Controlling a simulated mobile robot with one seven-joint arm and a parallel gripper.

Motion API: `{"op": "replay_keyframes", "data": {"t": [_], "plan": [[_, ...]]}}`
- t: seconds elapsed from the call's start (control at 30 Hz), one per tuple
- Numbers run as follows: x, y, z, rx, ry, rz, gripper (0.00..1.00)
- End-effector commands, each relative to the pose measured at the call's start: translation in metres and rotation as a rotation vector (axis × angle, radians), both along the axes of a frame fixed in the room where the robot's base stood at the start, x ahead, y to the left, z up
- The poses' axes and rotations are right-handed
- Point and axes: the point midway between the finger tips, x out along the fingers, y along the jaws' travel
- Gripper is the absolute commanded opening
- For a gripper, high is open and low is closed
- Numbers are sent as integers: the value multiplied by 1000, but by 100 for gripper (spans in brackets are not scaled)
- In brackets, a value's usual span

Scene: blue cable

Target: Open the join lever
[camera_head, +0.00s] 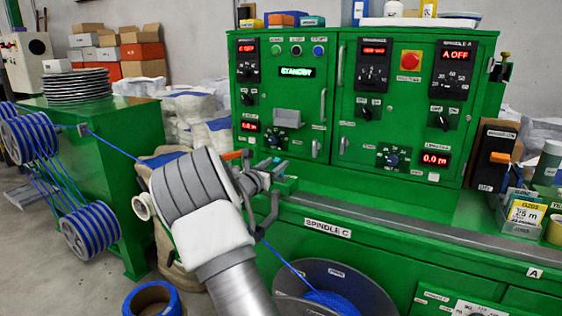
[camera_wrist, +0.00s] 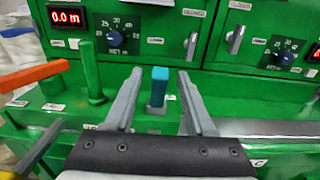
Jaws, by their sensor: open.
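My gripper (camera_wrist: 159,74) is open, with one finger on each side of the blue cap and a visible gap on both sides. In the head view my gripper (camera_head: 272,173) is over the ledge at the machine's left end, and my wrist hides much of that spot.
An orange handle (camera_wrist: 36,76) and a green post (camera_wrist: 92,75) stand left of my gripper. The green control panel (camera_head: 345,130) with knobs rises behind. Blue cable (camera_head: 115,146) runs from striped spools (camera_head: 32,137) toward my wrist. A large reel (camera_head: 335,285) sits below the ledge.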

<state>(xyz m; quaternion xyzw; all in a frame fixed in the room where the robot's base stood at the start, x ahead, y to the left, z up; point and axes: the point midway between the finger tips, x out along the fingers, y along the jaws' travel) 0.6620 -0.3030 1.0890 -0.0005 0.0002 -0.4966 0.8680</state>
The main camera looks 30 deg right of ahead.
Motion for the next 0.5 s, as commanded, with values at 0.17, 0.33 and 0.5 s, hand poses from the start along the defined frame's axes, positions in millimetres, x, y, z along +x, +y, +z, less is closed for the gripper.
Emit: {"op": "replay_keyframes", "data": {"t": [0.17, 0.33, 0.5], "plan": [[13, -23, 0, 0, -2, -1, 55], [19, -32, 0, 0, 0, -1, 55], [20, -34, 0, 1, -1, 0, 55]]}}
